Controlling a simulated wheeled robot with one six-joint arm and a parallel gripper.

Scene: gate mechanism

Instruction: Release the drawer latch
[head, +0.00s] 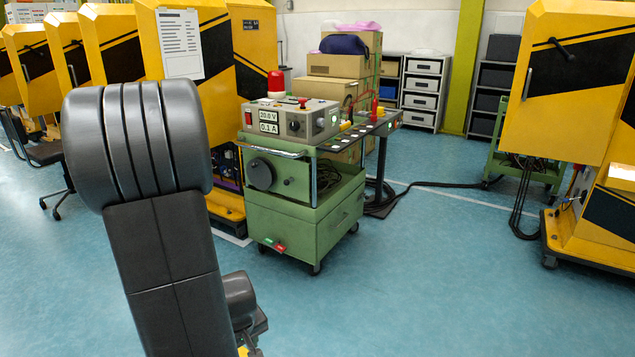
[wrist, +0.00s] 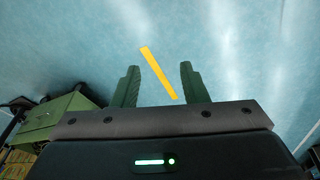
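A green wheeled cart (head: 300,222) stands on the floor at the centre of the head view. Its front carries a round dark knob (head: 260,174) and a smaller dark knob. A green and red pair of small parts (head: 274,245) sits low on the front. I cannot tell which part is the drawer latch. A green box-like body, probably the cart, shows at the left of the wrist view (wrist: 52,116). My gripper (wrist: 159,66) is open and empty, with its two green fingers apart over the floor.
A control box (head: 290,118) with red lights and displays stands on the cart. Yellow cabinets (head: 110,45) line the left, and another yellow machine (head: 560,80) stands at right. A black cable (head: 440,184) crosses the floor.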

